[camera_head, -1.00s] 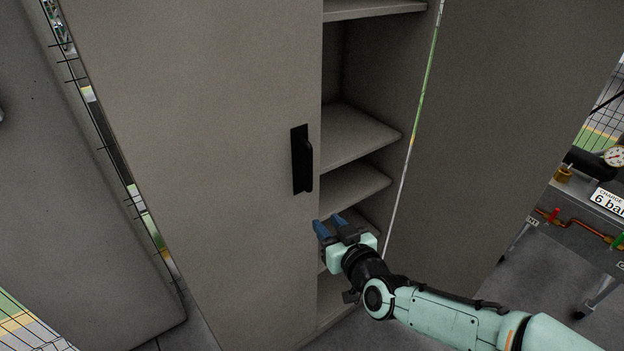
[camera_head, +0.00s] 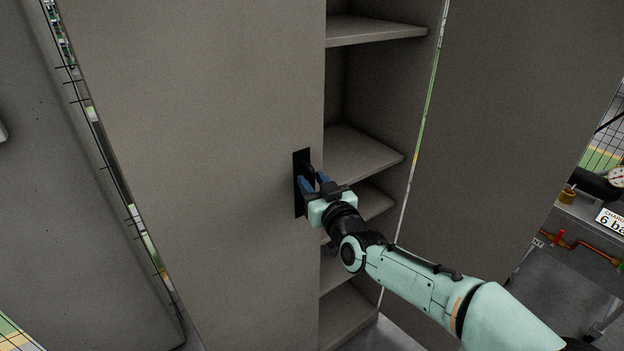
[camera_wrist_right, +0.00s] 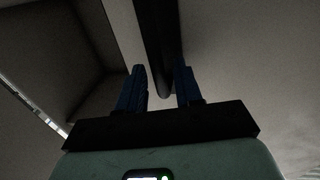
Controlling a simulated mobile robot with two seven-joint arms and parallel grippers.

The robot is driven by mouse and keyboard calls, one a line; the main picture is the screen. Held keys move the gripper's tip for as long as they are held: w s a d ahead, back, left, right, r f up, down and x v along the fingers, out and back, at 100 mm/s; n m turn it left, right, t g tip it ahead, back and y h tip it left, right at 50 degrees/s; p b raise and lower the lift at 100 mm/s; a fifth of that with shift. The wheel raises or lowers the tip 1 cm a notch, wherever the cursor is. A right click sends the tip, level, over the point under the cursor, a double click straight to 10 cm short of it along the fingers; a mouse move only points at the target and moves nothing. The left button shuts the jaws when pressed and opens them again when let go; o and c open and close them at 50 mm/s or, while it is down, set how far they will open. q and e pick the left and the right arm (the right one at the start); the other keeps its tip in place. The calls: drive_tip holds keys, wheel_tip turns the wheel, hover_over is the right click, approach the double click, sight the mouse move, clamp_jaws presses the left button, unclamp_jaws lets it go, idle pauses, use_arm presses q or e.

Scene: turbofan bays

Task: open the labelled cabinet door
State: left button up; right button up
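The grey cabinet door (camera_head: 220,120) carries a black vertical bar handle (camera_head: 300,160) near its right edge. No label shows on it. My right gripper (camera_head: 315,182) is at the lower part of the handle, its blue fingers apart. In the right wrist view the handle (camera_wrist_right: 157,45) reaches down between the tips of the two fingers of my right gripper (camera_wrist_right: 160,85), with a gap visible on the left side; the right finger is close to it. My left gripper is not in view.
The cabinet's open half shows several shelves (camera_head: 365,150) to the right of the door. Another grey panel (camera_head: 510,110) stands to the right. A bench with a gauge (camera_head: 617,177) and copper pipe (camera_head: 580,246) is at the far right.

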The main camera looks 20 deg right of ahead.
drive_tip(key=shift+w, duration=0.55)
clamp_jaws()
drive_tip(key=shift+s, duration=0.1)
